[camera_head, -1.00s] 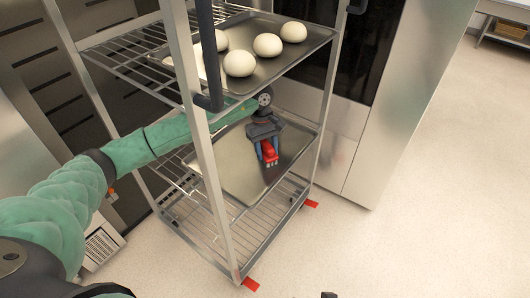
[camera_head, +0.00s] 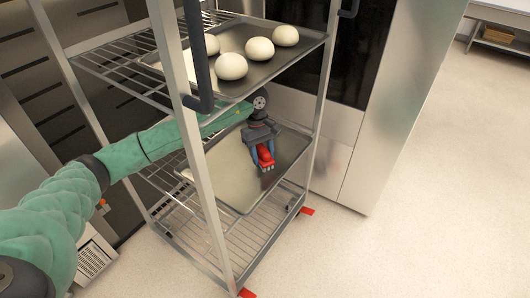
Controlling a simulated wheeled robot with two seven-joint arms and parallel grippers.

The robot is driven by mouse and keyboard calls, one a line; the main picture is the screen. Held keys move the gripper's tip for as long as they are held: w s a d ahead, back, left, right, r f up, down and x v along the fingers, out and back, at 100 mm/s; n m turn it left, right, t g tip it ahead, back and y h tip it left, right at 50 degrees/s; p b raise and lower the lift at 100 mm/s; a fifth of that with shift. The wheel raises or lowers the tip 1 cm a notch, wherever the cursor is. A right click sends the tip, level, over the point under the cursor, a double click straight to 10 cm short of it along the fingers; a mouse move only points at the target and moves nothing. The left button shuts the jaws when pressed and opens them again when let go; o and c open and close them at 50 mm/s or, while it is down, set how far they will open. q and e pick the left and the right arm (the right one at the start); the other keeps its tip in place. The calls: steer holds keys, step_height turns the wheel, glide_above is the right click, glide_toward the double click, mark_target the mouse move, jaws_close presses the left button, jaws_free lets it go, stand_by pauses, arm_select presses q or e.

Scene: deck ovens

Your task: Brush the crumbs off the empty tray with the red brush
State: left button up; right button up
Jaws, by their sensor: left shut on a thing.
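The empty tray (camera_head: 228,170) is a grey metal sheet on the rack's middle level, below the tray of dough. The red brush (camera_head: 265,157) is over the right part of this tray, with its pale bristles pointing down toward the tray surface. My left gripper (camera_head: 263,152) is shut on the red brush. I cannot tell whether the bristles touch the tray. No crumbs can be made out at this size. My right gripper is not in view.
A metal rack (camera_head: 198,165) with upright posts surrounds the trays, and my left arm reaches in between them. An upper tray (camera_head: 262,75) holds several dough balls (camera_head: 231,66) just above my left gripper. An oven (camera_head: 343,140) stands behind. The floor at right is clear.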

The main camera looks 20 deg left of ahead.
arm_select(q)
steer(key=shift+s+a+r, duration=0.1)
steer(key=shift+s+a, duration=0.15)
steer(key=shift+s, duration=0.4)
steer(key=shift+s+a+f, duration=0.1)
steer(key=shift+s+a, duration=0.1)
steer(key=shift+s, duration=0.4)
steer(key=shift+s+a+r, duration=0.1)
steer(key=shift+s+a, duration=0.15)
steer(key=shift+s, duration=0.4)
step_height(320, 180, up, 6)
steer(key=shift+r, duration=1.5)
